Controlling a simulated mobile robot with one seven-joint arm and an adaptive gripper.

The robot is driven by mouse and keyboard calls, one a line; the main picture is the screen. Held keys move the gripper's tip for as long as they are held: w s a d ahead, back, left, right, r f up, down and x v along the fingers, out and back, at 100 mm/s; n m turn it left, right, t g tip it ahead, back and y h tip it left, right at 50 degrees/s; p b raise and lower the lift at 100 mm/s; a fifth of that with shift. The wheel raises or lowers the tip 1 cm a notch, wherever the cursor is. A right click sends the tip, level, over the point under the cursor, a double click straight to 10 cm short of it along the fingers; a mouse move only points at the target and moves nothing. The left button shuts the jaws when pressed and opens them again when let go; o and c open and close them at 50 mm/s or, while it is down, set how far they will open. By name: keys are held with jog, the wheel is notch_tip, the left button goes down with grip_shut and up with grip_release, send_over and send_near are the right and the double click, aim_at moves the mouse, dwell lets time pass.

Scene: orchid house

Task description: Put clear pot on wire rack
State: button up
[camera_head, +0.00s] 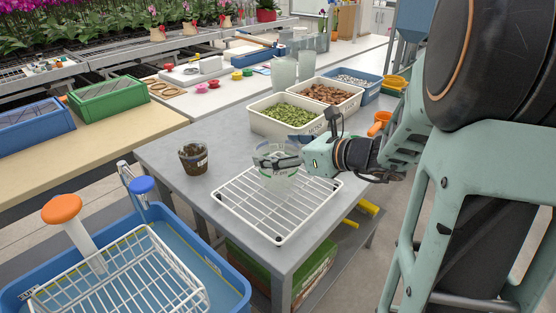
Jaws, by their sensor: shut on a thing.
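The wire rack (258,221) is a white wire grid lying on the front of the grey metal table. My gripper (276,160) reaches in from the right, above the rack's far part. It is shut on a see-through clear pot (278,178), which is faint against the rack's wires. The gripper's fingers hide part of the pot. The pot looks upright; I cannot tell whether its base touches the wires.
A pot of dark bark (194,158) stands left of the rack. Cream bins of green bits (290,115) and brown bark (326,93) stand behind my gripper. A blue basin (225,292) with a white wire basket (120,285) is front left. The table (170,140) is bare at its back left.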

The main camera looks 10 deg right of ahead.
jog(key=shift+f+b, duration=0.65)
jog(key=shift+f, duration=0.55)
jog(key=shift+f, duration=0.2)
jog(key=o, duration=1)
jog(key=shift+r, duration=0.15)
jog(key=shift+r, duration=0.2)
jog(key=p+v, duration=0.2)
jog(key=v, duration=1)
jog(key=shift+f, duration=0.1)
